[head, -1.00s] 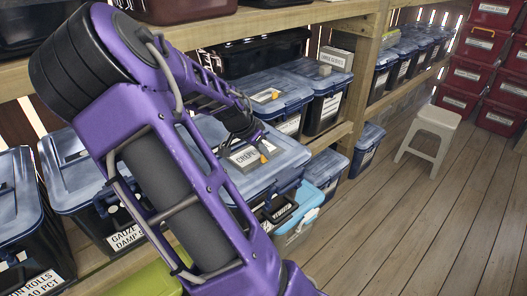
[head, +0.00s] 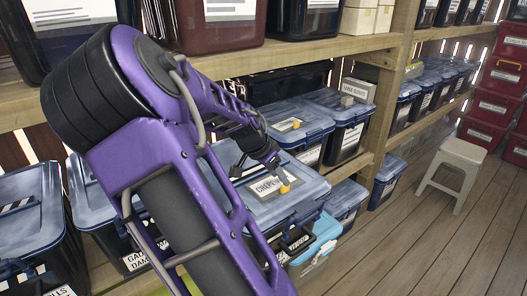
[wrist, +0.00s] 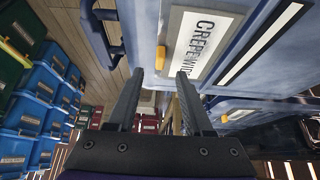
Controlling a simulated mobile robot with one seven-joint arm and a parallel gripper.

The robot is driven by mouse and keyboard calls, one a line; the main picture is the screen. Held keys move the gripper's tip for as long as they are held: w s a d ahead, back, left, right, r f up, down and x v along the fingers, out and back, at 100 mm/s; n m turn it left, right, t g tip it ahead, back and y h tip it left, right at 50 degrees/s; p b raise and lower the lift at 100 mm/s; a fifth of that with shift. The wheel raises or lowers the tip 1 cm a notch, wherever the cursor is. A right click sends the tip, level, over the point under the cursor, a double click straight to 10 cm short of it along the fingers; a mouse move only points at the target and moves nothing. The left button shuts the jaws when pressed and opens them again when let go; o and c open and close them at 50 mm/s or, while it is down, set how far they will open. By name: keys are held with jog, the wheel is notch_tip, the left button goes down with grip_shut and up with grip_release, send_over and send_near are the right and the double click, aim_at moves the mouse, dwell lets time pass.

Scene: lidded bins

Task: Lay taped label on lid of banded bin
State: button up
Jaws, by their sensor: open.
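The label (head: 267,187) is a pale card on a grey backing, marked CREPE, with an orange tab at one end. It lies flat on the blue lid (head: 300,205) of the middle bin in the head view. Whether a finger touches the label I cannot tell.
A neighbouring blue-lidded bin (head: 290,128) carries another orange-tabbed card. Shelf posts (head: 392,105) and the upper shelf edge hem the bins. A stool (head: 455,165) stands on open wooden floor at right. Red bins (head: 495,85) are stacked beyond.

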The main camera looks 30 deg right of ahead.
jog(key=p+v, duration=0.2)
jog(key=v, duration=1)
jog(key=shift+a+r, duration=0.15)
jog(key=shift+r, duration=0.2)
